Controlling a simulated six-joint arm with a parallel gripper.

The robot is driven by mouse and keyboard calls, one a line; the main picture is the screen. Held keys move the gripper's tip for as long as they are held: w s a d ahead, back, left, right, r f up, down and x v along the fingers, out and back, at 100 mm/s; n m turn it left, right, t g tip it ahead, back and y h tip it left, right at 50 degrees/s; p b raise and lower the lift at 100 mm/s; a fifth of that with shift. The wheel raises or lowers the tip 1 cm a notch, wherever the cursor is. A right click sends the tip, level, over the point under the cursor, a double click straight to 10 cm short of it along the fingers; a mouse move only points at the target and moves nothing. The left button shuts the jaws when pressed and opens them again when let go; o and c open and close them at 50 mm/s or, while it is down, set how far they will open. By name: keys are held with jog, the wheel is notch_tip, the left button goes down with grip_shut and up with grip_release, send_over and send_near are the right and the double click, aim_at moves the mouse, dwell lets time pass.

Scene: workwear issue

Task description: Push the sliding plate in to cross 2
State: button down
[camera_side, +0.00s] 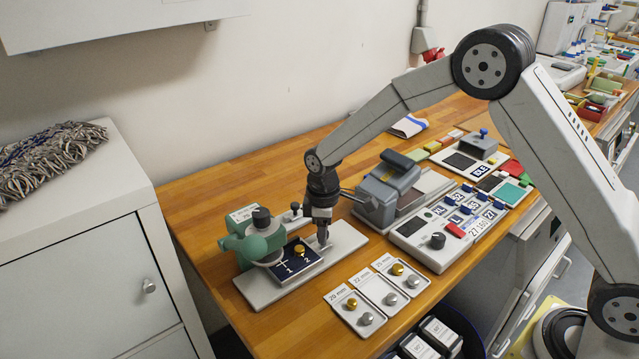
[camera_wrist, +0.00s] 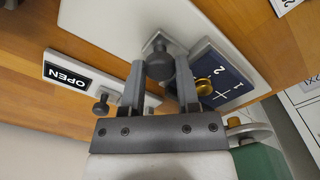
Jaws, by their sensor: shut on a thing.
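The sliding plate (camera_side: 312,259) is dark blue, marked 1 and 2, and stands out in front of the green press (camera_side: 262,242). In the wrist view the plate (camera_wrist: 232,72) shows a bare white cross by the 1. A brass cap (camera_side: 299,249) sits by the 2, covering whatever mark is under it; it also shows in the wrist view (camera_wrist: 203,86). My gripper (camera_side: 322,240) is beside the plate's right end. In the wrist view its fingers (camera_wrist: 160,72) are shut on a dark knob (camera_wrist: 158,58) on a pale bracket beside the plate.
A white base board (camera_side: 345,240) carries the press and plate. Trays marked 20 mm (camera_side: 348,320), 22 mm and 25 mm lie in front with caps. A grey machine (camera_side: 385,190) stands close behind right.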

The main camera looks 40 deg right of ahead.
aim_at(300, 248)
jog(key=a, duration=0.6)
jog(key=shift+a, duration=0.1)
jog(key=shift+c, duration=1.7)
grip_release()
jog(key=shift+r, duration=0.1)
jog(key=shift+r, duration=3.85)
